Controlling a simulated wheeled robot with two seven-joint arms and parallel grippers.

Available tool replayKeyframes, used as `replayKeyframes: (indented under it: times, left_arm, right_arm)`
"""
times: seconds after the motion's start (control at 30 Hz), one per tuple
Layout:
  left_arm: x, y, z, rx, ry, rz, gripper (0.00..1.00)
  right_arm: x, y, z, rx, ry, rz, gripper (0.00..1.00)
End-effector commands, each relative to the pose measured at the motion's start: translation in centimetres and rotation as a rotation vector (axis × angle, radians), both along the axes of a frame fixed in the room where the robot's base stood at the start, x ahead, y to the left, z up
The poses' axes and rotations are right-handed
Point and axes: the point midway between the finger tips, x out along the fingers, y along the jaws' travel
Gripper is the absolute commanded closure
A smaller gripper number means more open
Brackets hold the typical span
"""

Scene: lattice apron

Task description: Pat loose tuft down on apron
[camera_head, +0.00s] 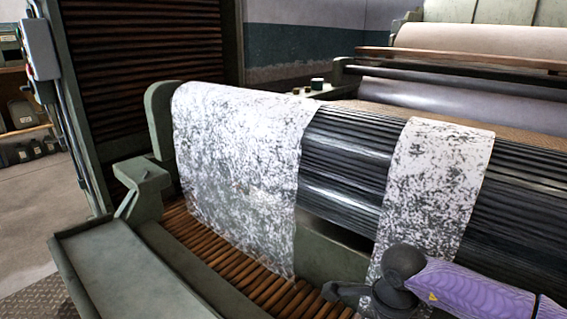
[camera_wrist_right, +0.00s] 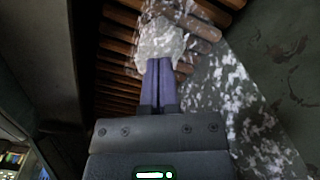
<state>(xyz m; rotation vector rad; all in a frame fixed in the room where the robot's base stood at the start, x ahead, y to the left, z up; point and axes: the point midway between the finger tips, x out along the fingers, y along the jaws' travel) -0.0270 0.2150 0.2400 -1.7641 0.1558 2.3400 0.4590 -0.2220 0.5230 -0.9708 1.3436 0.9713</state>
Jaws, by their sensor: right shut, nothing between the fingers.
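The lattice apron (camera_head: 230,265) is a run of brown wooden slats along the machine's lower front. Its slats also show in the right wrist view (camera_wrist_right: 112,58). A pale, fluffy, partly see-through tuft (camera_wrist_right: 160,38) lies over the slats just beyond my right fingertips. My right gripper (camera_wrist_right: 158,64) is shut and empty, its two purple fingers side by side. The fingertips meet the tuft's near edge in the picture; I cannot tell whether they touch it. In the head view my right arm comes in at the lower right, and its fingers are not clearly seen. My left gripper is not in view.
Two mottled white-and-grey fibre sheets, a wide one (camera_head: 240,150) and a narrower one (camera_head: 435,180), hang over a dark ribbed roller (camera_head: 345,160). A grey-green trough (camera_head: 125,270) stands at the lower left. A mottled sheet (camera_wrist_right: 240,110) hangs close right of my right fingers.

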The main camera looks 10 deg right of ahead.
Motion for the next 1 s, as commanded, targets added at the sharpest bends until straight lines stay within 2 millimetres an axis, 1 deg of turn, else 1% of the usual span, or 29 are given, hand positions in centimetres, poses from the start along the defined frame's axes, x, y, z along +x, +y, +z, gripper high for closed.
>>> replayKeyframes:
  times: [0.13,0.73,0.8,1.0]
  left_arm:
    - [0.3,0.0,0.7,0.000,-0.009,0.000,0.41]
    - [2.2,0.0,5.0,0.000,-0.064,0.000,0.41]
    - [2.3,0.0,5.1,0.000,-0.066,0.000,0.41]
    - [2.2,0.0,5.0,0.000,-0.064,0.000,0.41]
  right_arm:
    - [0.0,0.0,1.1,0.000,-0.003,0.000,1.00]
    - [0.0,0.0,8.0,0.001,-0.004,-0.001,1.00]
    - [0.0,0.0,8.3,0.000,-0.002,0.000,1.00]
    - [0.0,0.0,8.0,0.000,0.001,0.000,1.00]
